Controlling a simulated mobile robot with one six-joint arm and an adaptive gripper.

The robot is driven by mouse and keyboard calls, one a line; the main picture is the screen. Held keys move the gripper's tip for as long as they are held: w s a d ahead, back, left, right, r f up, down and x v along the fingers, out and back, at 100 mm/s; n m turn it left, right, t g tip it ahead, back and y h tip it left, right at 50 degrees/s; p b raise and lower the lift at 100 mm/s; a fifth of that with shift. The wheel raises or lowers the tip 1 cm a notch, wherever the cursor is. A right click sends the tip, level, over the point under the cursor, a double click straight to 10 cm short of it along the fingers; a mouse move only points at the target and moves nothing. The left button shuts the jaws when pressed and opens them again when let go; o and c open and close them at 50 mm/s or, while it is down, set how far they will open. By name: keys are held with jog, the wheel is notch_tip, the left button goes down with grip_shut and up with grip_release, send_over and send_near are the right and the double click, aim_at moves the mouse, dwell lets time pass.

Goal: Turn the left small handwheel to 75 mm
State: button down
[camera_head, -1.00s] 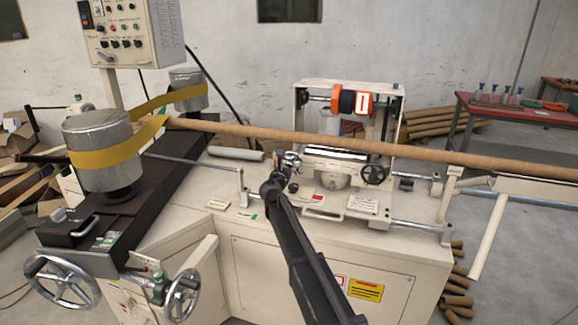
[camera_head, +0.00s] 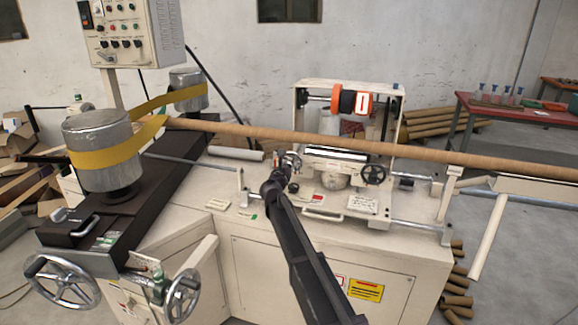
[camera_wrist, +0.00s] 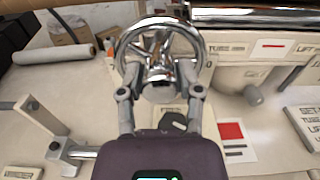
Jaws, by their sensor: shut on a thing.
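The left small handwheel is a chrome wheel with spokes (camera_wrist: 199,47), seen large in the wrist view. In the head view it (camera_head: 290,160) is small and partly hidden behind my arm. My gripper (camera_wrist: 158,72) is shut on the hub side of the handwheel, with one finger on each side of its lower middle. In the head view my gripper (camera_head: 285,170) is at the wheel in front of the cutting unit. A dark pointer-like piece (camera_wrist: 173,122) sits below the hub between the fingers. I cannot read any mm scale.
A second small handwheel (camera_head: 373,174) with a dark face is to the right. A long cardboard tube (camera_head: 260,132) crosses behind my gripper. Plates with lettering (camera_wrist: 234,138) lie to the right of the wheel. A metal rod and bracket (camera_wrist: 68,150) stand to the left.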

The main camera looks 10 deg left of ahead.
jog(key=shift+m, duration=0.3)
jog(key=m, duration=0.7)
jog(key=shift+d, duration=0.1)
jog(key=m, duration=0.4)
jog(key=shift+m, duration=0.3)
jog(key=shift+w+f+m, duration=0.1)
jog(key=shift+m, duration=1.7)
jog(key=shift+c, duration=1.3)
grip_release()
